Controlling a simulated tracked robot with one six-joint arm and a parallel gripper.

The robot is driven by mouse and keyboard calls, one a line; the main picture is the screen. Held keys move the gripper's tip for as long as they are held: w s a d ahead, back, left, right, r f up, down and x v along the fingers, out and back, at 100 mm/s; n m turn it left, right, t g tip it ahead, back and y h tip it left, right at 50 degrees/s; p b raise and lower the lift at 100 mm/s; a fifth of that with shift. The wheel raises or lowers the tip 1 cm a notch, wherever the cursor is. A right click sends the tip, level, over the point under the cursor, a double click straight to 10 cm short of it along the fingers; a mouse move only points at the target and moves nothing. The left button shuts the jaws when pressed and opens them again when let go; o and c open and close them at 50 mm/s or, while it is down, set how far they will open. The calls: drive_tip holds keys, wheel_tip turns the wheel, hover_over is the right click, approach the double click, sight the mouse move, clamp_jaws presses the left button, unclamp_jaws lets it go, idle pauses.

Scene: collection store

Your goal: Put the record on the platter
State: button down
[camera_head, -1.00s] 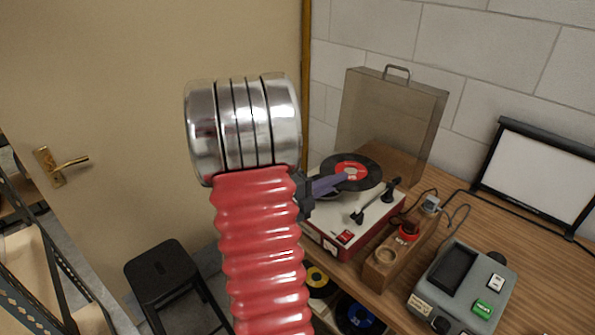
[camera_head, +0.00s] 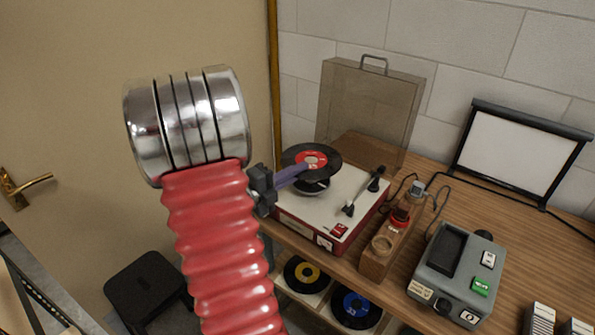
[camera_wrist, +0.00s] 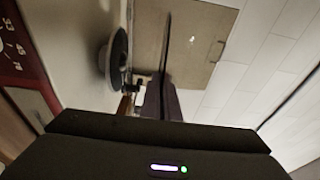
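The black record (camera_head: 325,154) with a red label is level above the record player (camera_head: 338,203) in the head view. My gripper (camera_head: 294,173) is shut on its near left edge with purple fingers. The dark platter (camera_head: 314,188) shows just below the record, partly hidden by it. In the wrist view the record (camera_wrist: 167,42) is edge-on between the fingers (camera_wrist: 162,98). The platter (camera_wrist: 118,58) is left of it there, with a clear gap between them.
The tonearm (camera_head: 362,194) lies at the platter's right. The raised lid (camera_head: 368,105) stands behind. A wooden block (camera_head: 379,259) with round holders and a grey device (camera_head: 453,268) stand to the right. Other records (camera_head: 305,274) are on the shelf below.

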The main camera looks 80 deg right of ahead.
drive_tip(key=shift+f, duration=2.9)
drive_tip(key=shift+s+r, duration=0.1)
drive_tip(key=shift+r, duration=0.7)
idle(2.6)
drive_tip(key=shift+f, duration=0.65)
idle(1.0)
